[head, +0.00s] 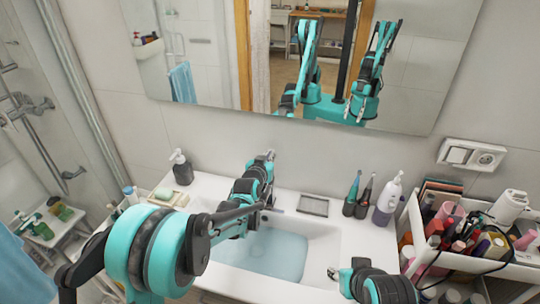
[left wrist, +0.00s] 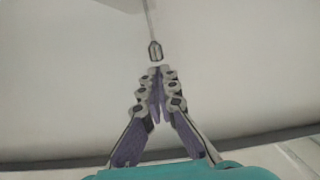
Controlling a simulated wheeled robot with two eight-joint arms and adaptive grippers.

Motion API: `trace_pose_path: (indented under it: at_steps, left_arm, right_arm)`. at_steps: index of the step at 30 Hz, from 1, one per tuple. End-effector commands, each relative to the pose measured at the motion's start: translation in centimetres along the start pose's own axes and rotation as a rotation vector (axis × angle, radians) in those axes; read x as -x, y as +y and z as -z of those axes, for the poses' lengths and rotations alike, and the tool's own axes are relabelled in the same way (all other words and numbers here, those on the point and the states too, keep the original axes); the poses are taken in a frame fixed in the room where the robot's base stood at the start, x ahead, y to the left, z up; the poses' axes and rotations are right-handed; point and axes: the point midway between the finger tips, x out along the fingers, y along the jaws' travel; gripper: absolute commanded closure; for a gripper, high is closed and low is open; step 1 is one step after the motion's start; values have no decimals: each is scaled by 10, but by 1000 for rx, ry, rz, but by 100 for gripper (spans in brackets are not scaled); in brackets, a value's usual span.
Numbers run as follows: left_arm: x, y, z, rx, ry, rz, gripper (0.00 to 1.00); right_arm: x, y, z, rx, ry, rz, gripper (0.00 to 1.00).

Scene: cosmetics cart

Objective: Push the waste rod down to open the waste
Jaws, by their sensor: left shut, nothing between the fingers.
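The waste rod (left wrist: 155,50) shows in the left wrist view as a thin stem with a dark, shiny knob at its end. My left gripper (left wrist: 161,75) is shut with nothing in it. Its fingertips are right beside the knob; I cannot tell whether they touch it. In the head view the left gripper (head: 269,156) is at the back of the sink, near the wall, and the rod cannot be made out there. The basin (head: 325,245) holds bluish water (head: 265,257). My right gripper (head: 335,273) is low at the basin's right side, and its fingers are unclear.
A soap dispenser (head: 181,168) stands at the back left. A crowded cosmetics cart (head: 413,215) is on the right. The mirror (head: 420,85) hangs above the sink.

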Motion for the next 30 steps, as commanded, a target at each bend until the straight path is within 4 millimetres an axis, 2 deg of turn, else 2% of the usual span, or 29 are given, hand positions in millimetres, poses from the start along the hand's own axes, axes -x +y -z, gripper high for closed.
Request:
trace_pose_path:
  at_steps: [8, 17, 22, 27, 30]
  left_arm:
    - [-6, 0, -24, 0, 0, 0, 100]
    - [-5, 0, -22, 0, -3, -1, 100]
    - [-3, 0, -10, 0, -2, 0, 100]
    - [4, 0, 25, -1, 1, 2, 100]
    - [28, 0, 21, 0, 1, 2, 100]
  right_arm:
    - [-16, 0, -12, 0, 0, 0, 60]
    - [-14, 0, -10, 0, 0, 0, 60]
    - [-8, 0, -6, 0, 0, 0, 60]
    - [11, 0, 8, 0, 0, 0, 60]
    - [10, 0, 8, 0, 0, 0, 60]
